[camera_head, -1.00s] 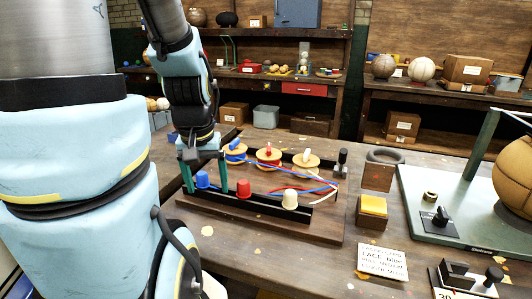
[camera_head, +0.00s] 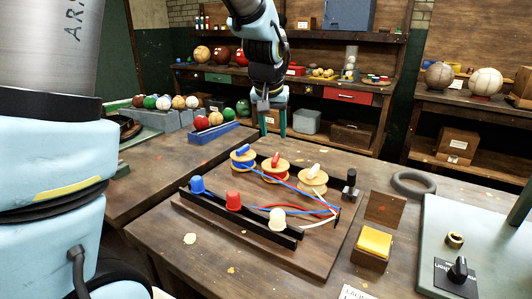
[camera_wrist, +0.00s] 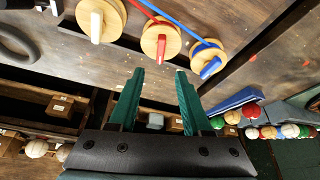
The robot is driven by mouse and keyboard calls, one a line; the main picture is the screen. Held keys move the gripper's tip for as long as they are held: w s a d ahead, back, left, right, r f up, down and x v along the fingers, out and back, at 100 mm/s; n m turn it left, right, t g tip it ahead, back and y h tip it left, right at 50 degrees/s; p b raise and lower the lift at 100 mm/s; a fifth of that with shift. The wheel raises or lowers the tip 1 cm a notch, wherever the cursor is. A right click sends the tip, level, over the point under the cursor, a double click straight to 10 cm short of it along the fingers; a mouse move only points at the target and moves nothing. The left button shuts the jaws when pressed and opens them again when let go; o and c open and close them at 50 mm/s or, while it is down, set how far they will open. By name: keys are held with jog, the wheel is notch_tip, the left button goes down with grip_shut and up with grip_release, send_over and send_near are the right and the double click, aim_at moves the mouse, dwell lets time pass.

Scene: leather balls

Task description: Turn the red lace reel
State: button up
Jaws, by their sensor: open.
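The red lace reel (camera_head: 275,172) is a pale wooden disc with a red handle on top, in the middle of three reels on a dark board (camera_head: 290,248). It also shows at the top of the wrist view (camera_wrist: 161,40). The blue reel (camera_head: 243,162) is to its left and the white reel (camera_head: 313,180) to its right. My gripper (camera_head: 273,135) has teal fingers, open and empty, behind the reels and apart from them. In the wrist view the fingers (camera_wrist: 160,72) point toward the reels, with nothing between them.
Blue, red (camera_head: 233,201) and white cups stand on a black rail in front, with laces crossing behind. A black knob post (camera_head: 350,185), a yellow block (camera_head: 374,242) and a grey ring (camera_head: 413,184) are to the right. Coloured balls (camera_head: 201,123) sit at the left.

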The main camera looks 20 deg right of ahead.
aim_at(276, 157)
jog(key=p+x, duration=0.2)
jog(key=x, duration=0.8)
jog(key=shift+a+f, duration=0.1)
jog(key=shift+f, duration=0.05)
grip_shut()
